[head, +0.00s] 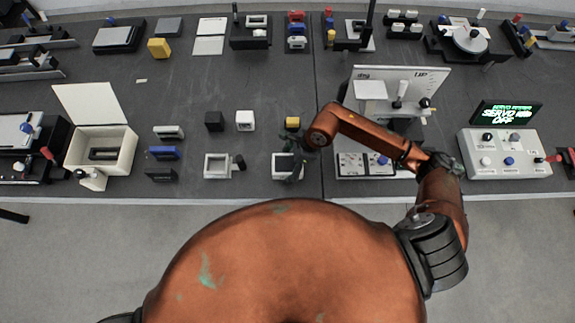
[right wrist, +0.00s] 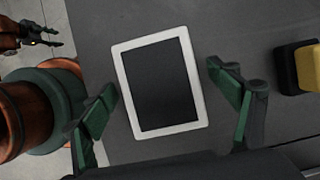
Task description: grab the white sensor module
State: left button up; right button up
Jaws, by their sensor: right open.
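A white-rimmed rectangular piece with a dark middle (right wrist: 158,84) lies between the fingers of my right gripper in the right wrist view, slightly tilted in the picture. In the head view it (head: 279,161) is at the front of the table, partly covered by that gripper. My right gripper (right wrist: 168,100) is open, its green-padded fingers apart on either side of the piece, with visible gaps. In the head view the right gripper (head: 292,168) hangs over it. A small white block (head: 245,120) stands farther back; I cannot tell which is the sensor module. A dark claw, apparently my left gripper (right wrist: 54,36), shows at the wrist view's upper left.
A yellow-and-black block (head: 292,123) stands just behind; it also shows in the wrist view (right wrist: 308,68). A white square frame (head: 217,166) lies to the left. A white open box (head: 118,150) is farther left, and a white button panel (head: 505,160) is at right.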

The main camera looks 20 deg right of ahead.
jog(key=shift+f, duration=0.25)
dwell(0.5)
jog(key=shift+c, duration=0.5)
jog(key=c, duration=1.4)
jog(key=shift+o, duration=0.2)
jog(key=shift+r, duration=0.1)
